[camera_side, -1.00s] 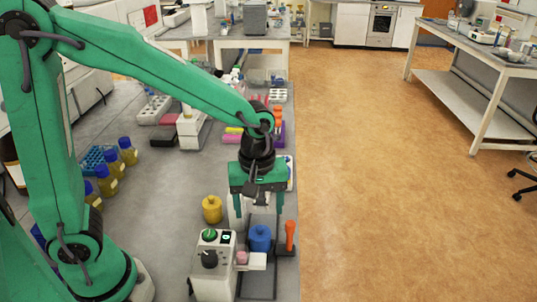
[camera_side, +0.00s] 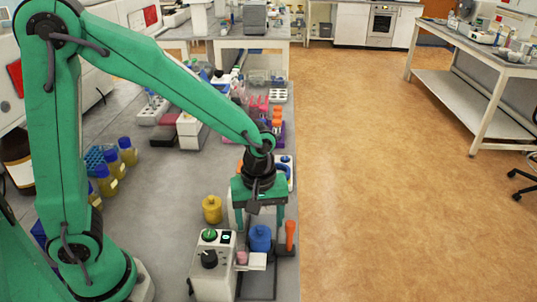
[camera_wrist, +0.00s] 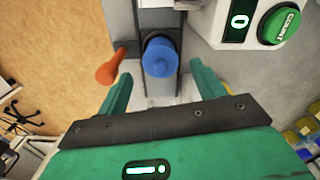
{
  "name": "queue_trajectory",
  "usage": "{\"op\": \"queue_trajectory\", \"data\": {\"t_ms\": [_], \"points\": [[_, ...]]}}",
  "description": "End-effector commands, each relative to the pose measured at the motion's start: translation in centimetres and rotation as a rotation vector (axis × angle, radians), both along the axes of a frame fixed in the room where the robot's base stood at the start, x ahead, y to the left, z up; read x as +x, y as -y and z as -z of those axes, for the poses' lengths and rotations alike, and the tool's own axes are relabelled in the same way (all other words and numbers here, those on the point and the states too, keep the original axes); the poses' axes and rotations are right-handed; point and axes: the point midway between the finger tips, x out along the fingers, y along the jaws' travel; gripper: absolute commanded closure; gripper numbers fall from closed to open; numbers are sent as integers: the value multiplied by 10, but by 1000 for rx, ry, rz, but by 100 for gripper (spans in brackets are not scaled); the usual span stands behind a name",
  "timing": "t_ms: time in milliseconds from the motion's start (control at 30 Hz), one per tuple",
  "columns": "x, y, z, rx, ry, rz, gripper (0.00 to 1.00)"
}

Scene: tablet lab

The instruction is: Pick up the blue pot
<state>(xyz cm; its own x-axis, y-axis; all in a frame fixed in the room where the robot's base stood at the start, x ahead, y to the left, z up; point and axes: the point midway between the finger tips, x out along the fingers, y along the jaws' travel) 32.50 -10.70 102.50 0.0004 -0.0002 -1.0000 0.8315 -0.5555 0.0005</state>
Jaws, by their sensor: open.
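The blue pot (camera_side: 260,239) stands upright near the front of the bench, between the white counter machine and an orange item. It also shows in the wrist view (camera_wrist: 160,58), top centre, just beyond the fingers. My gripper (camera_side: 259,222) is open and empty, pointing down above and slightly behind the pot in the side view. In the wrist view, the two green fingertips of my gripper (camera_wrist: 162,74) are spread wider than the pot, which lies roughly centred between their lines. I see no contact with the pot.
The white machine (camera_side: 212,277) with a green button stands close left of the pot, with a pink piece (camera_side: 242,258) beside it. An orange item (camera_side: 290,235) stands close right, near the bench edge. A yellow pot (camera_side: 212,209) is behind left.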

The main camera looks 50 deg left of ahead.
Motion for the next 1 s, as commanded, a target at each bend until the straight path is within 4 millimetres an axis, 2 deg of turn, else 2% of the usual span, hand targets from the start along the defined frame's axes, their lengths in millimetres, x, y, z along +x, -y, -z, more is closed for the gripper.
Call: {"op": "queue_trajectory", "data": {"t_ms": [200, 400, 933, 967, 1000], "points": [[0, -1, 25, 2, -5, 0, 32], [0, -1, 40, 0, -2, 0, 32], [0, -1, 41, 0, 0, 0, 32], [0, -1, 41, 0, 0, 0, 34], [0, -1, 41, 0, 0, 0, 42]]}}
